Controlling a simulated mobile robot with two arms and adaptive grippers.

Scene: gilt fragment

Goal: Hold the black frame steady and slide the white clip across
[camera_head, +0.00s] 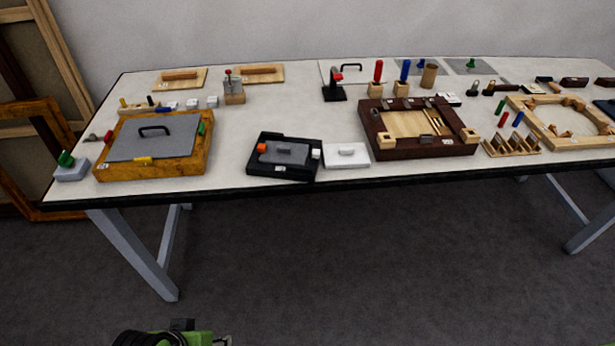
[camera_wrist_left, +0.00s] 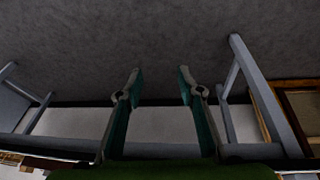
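The black frame (camera_head: 252,167) lies flat near the table's front edge, with a grey panel (camera_head: 284,153) and its small handle inside. The white clip (camera_head: 316,154) is a small block on the frame's right side; an orange clip (camera_head: 261,148) sits on the left side. My left gripper is open and empty in the left wrist view (camera_wrist_left: 158,75), its fingers apart before the floor and table legs. My right gripper is not visible.
A white lidded block (camera_head: 346,156) stands close to the frame's right side. A wooden frame (camera_head: 110,165) with a grey panel lies to the left, and a dark brown frame (camera_head: 420,148) to the right. Upright tools stand behind. The table's front edge (camera_head: 225,192) is close.

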